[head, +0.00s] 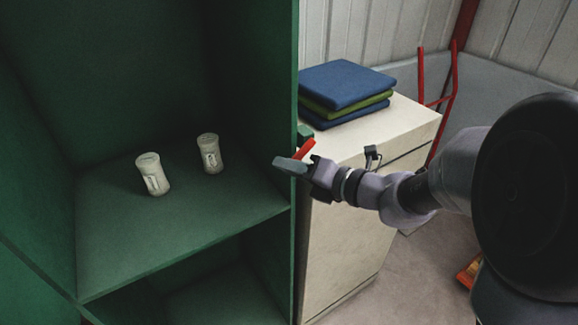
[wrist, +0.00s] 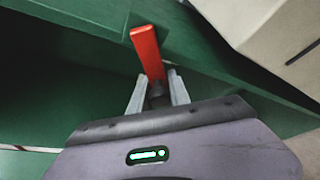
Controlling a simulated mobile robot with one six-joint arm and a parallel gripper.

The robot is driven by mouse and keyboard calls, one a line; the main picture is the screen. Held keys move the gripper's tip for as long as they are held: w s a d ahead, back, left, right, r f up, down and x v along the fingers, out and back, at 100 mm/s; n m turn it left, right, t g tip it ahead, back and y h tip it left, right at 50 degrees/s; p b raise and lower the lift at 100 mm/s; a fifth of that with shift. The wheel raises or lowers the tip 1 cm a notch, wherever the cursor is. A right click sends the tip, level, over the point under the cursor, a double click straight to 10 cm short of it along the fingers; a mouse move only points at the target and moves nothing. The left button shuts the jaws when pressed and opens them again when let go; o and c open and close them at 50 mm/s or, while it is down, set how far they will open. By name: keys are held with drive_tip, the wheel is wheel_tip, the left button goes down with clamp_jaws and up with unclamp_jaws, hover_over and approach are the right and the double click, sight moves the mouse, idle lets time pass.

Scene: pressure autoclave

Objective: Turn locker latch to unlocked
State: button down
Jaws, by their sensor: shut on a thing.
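The red latch handle (head: 305,149) sticks out at the right front edge of the green locker (head: 295,60). In the wrist view, the red handle (wrist: 146,48) points up and slightly left from between my fingers, against the green locker wall (wrist: 70,30). My gripper (head: 290,166) is at the handle, with its jaws closed on the lower part of it. In the wrist view, my gripper (wrist: 158,85) has one finger on each side of the handle's base. The handle's pivot is hidden by my fingers.
Two pale canisters (head: 153,174) (head: 210,154) stand on the locker's shelf. Right of the locker is a cream cabinet (head: 345,240) with folded blue and green cloths (head: 345,84) on top. A red frame (head: 453,85) stands behind it. Floor shows at lower right.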

drive_tip(key=c, duration=1.2)
unclamp_jaws()
drive_tip(key=shift+c, duration=0.2)
drive_tip(key=shift+d, duration=0.1)
drive_tip(key=p+v, duration=0.4)
drive_tip(key=v, duration=1.3)
drive_tip(key=shift+s+p, duration=0.15)
drive_tip(key=shift+p, duration=0.15)
drive_tip(key=shift+d, duration=0.1)
drive_tip(key=shift+c, duration=0.2)
